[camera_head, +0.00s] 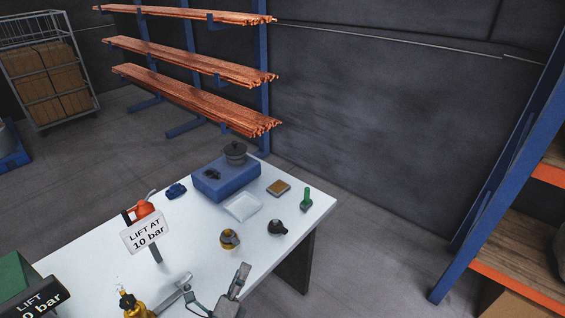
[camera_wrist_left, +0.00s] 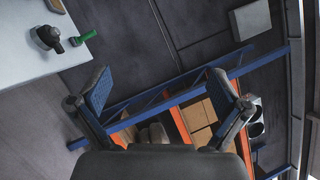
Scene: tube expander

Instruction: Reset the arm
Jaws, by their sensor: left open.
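My left gripper (camera_head: 214,274) shows at the bottom of the head view, over the front part of the white table (camera_head: 185,235). In the left wrist view its two padded fingers (camera_wrist_left: 160,90) are spread wide with nothing between them. Past the fingers that view shows the floor and a blue and orange shelf. My right gripper is not in view.
On the table are a blue box (camera_head: 226,180), a white tray (camera_head: 243,207), a green-handled item (camera_head: 307,199), a dark round tool (camera_head: 278,228), a brass-and-black part (camera_head: 229,239) and a sign (camera_head: 145,232). A blue and orange shelf (camera_head: 500,280) stands right; floor between is clear.

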